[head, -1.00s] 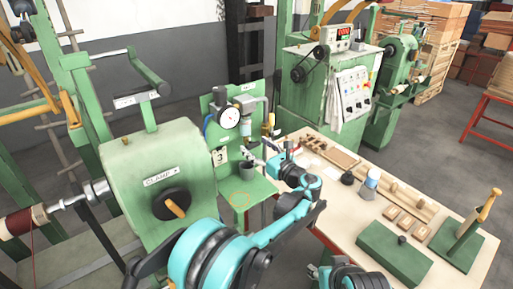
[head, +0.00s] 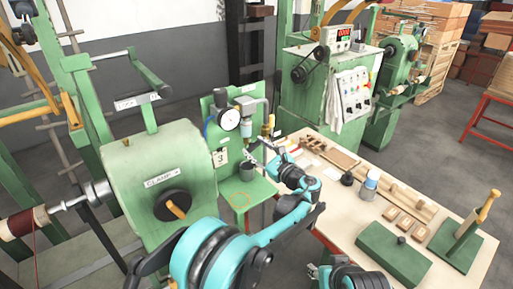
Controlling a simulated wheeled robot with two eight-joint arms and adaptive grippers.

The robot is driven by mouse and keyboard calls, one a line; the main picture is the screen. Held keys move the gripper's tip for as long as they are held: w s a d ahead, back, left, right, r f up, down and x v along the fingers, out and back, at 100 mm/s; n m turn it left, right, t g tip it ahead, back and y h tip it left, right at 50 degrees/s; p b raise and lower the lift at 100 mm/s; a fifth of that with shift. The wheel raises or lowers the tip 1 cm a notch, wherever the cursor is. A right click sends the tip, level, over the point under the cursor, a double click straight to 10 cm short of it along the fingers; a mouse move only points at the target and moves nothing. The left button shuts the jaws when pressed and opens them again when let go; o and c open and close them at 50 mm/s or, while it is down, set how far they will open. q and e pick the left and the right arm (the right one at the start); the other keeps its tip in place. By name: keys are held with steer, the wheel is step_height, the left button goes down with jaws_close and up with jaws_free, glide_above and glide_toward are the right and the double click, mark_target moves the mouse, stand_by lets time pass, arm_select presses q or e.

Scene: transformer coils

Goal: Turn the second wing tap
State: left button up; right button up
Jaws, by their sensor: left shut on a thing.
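A green panel (head: 219,120) carries a round dial gauge (head: 230,119), grey pipework and a tag marked 3. A brass-coloured fitting (head: 266,130) stands at the panel's right side. My left gripper (head: 254,158) is at the lower right of the panel, beside a dark cup-like part (head: 246,172). Its fingers are shut on a small wing tap that they mostly hide; the tap's angle is too small to read. My right gripper is out of view; only part of that arm shows at the bottom edge.
A green machine with a black knob (head: 172,205) stands close on the left. A control cabinet (head: 312,95) stands behind.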

arm_select(q)
steer(key=n, duration=0.7)
steer(key=shift+a+f+p, duration=0.1)
steer(key=shift+p, duration=0.25)
steer(key=n, duration=0.6)
steer(key=shift+s+f+n, duration=0.1)
steer(key=shift+f+n, duration=0.05)
steer(key=shift+n, duration=0.15)
steer(key=o, duration=1.2)
steer(key=shift+c, duration=0.2)
steer(key=v, duration=0.7)
steer(key=shift+s, duration=0.2)
